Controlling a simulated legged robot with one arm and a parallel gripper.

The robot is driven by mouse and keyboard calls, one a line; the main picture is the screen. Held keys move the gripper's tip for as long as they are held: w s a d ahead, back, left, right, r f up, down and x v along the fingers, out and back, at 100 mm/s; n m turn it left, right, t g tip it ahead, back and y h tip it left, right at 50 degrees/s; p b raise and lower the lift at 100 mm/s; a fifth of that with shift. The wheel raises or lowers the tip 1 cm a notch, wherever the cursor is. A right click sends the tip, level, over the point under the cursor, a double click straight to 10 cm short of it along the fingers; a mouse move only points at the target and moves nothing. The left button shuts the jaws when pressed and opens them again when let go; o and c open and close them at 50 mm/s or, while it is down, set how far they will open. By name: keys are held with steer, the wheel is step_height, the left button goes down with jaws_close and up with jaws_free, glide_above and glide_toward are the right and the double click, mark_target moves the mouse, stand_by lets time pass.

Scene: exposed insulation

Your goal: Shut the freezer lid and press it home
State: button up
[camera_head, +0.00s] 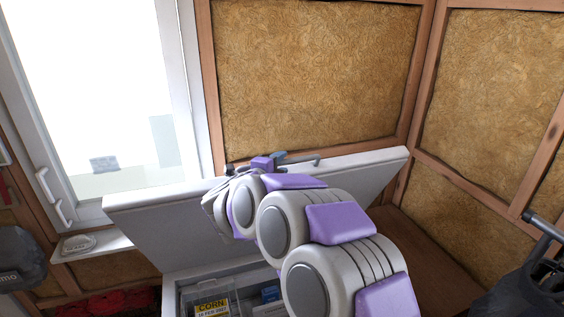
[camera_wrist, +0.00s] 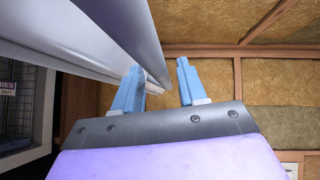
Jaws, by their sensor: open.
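The white freezer lid (camera_head: 150,225) stands raised and tilted above the open freezer (camera_head: 205,268), whose inside shows at the bottom of the head view. My arm reaches over the freezer and hides part of the lid and opening. My gripper (camera_head: 279,157) is at the lid's upper edge, mostly hidden by my arm there. In the wrist view, my gripper (camera_wrist: 160,64) is open, with two blue fingers apart. The lid (camera_wrist: 85,28) comes in from the upper left and its edge overlaps the gap between the fingers; I cannot tell whether they touch it.
A box labelled CORN (camera_head: 212,307) and other packages lie inside the freezer. A bright window (camera_head: 95,90) and its sill (camera_head: 95,245) are at the left. Framed insulation walls (camera_head: 315,75) stand behind. A dark object (camera_head: 530,285) is at the lower right.

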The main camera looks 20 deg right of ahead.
steer(key=shift+x, duration=0.9)
jaws_close()
